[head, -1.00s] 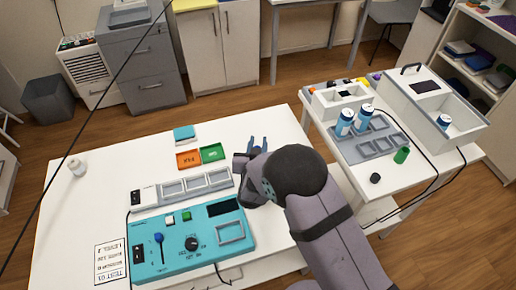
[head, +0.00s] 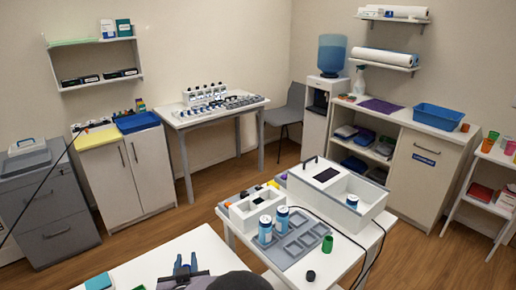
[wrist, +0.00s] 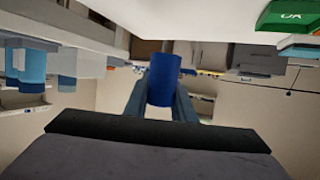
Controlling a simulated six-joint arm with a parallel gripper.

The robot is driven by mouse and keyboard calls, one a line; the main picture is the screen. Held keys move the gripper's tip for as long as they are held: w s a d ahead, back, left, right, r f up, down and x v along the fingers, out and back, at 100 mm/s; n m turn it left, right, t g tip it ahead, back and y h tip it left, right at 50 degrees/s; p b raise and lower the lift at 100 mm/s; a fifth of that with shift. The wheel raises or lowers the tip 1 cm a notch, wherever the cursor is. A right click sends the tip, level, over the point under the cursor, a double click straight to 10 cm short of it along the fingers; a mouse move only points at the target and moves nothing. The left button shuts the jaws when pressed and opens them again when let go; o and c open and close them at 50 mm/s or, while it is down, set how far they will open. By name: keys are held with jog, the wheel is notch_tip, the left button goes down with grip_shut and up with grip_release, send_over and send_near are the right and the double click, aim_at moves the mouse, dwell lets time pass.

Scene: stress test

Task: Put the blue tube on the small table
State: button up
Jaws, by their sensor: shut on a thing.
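My gripper (head: 186,264) is at the bottom of the head view, above the white worktable. In the wrist view, a dark blue tube (wrist: 163,80) stands between the two fingers, and my gripper is shut on it. The tube cannot be told apart from the blue fingers in the head view. The small white table (head: 347,262) stands to the right of my gripper, apart from it. It holds a grey rack with two blue-and-white bottles (head: 265,229), a green cup (head: 327,243) and a black cap (head: 310,275).
A white box with compartments (head: 370,208) and a smaller white holder (head: 245,214) stand at the back of the small table. Dark cables run over its right side. A teal block (head: 98,282) lies on the worktable. The small table's front right has some bare room.

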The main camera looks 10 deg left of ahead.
jog(key=d+f+m+h+p, duration=0.25)
jog(key=d+m+h, duration=0.55)
jog(key=d, duration=1.3)
jog(key=s+d+r+m+g+h+p, duration=0.1)
jog(key=s+d+m+g+h, duration=0.15)
jog(key=d, duration=0.65)
jog(key=s+d+r+m+g+h+p, duration=0.1)
jog(key=s+d+m+h, duration=0.25)
jog(key=d, duration=0.55)
notch_tip(320, 180, down, 6)
jog(key=s+d+g+h+b, duration=0.1)
jog(key=s+d+b, duration=0.1)
jog(key=b, duration=0.2)
jog(key=shift+s+h, duration=0.25)
jog(key=shift+h, duration=0.05)
